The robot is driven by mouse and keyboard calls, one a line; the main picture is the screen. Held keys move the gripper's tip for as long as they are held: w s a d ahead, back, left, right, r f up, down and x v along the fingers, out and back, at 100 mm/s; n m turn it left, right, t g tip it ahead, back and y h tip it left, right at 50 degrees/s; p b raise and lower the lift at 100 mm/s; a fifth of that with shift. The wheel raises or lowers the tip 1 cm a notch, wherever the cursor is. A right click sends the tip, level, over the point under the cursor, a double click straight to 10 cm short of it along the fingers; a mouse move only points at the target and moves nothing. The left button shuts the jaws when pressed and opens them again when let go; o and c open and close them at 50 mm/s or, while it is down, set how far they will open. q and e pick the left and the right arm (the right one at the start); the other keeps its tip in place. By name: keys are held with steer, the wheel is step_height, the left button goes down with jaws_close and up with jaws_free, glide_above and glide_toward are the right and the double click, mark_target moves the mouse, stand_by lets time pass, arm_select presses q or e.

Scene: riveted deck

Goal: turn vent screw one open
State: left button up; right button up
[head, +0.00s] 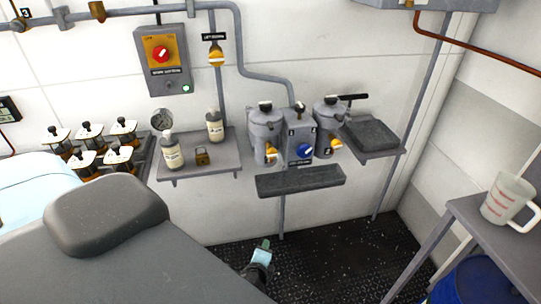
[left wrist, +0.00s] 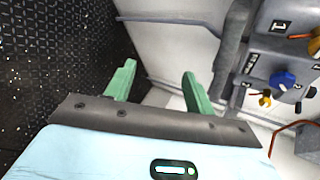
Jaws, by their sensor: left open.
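Two grey filter pots stand side by side on the wall, the left one (head: 265,128) and the right one (head: 328,115), with a grey panel (head: 300,132) between them. Each pot has a dark cap on top and a small yellow fitting low in front, the left fitting (head: 270,154) and the right fitting (head: 329,152). I cannot tell which part is vent screw one. A blue knob (head: 305,150) sits on the panel and also shows in the left wrist view (left wrist: 284,78). My left gripper (head: 264,243) is open and empty, low in front of the pots; its green fingers (left wrist: 159,72) are apart.
A grey tray (head: 300,181) juts out below the pots, above my left gripper. A shelf (head: 205,170) with two bottles is to the left. A bench (head: 465,212) with a measuring jug (head: 508,198) is at right. Open black deck (head: 340,250) lies below.

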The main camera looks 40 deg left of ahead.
arm_select(q)
steer(key=w+a+r+m+y, duration=0.4)
steer(key=w+r, duration=0.4)
steer(key=w, duration=0.2)
steer(key=m+t+y, duration=0.2)
steer(key=m+y, duration=0.2)
steer(key=m, duration=0.1)
glide_toward(272, 154)
steer(key=w+a, duration=0.1)
steer(key=w+a+f, duration=0.1)
steer(key=shift+w+a+p, duration=0.25)
steer(key=shift+p, duration=0.15)
arm_select(e)
steer(key=shift+w+d+r, duration=0.3)
steer(key=shift+w+r, duration=0.35)
steer(key=shift+w, duration=0.05)
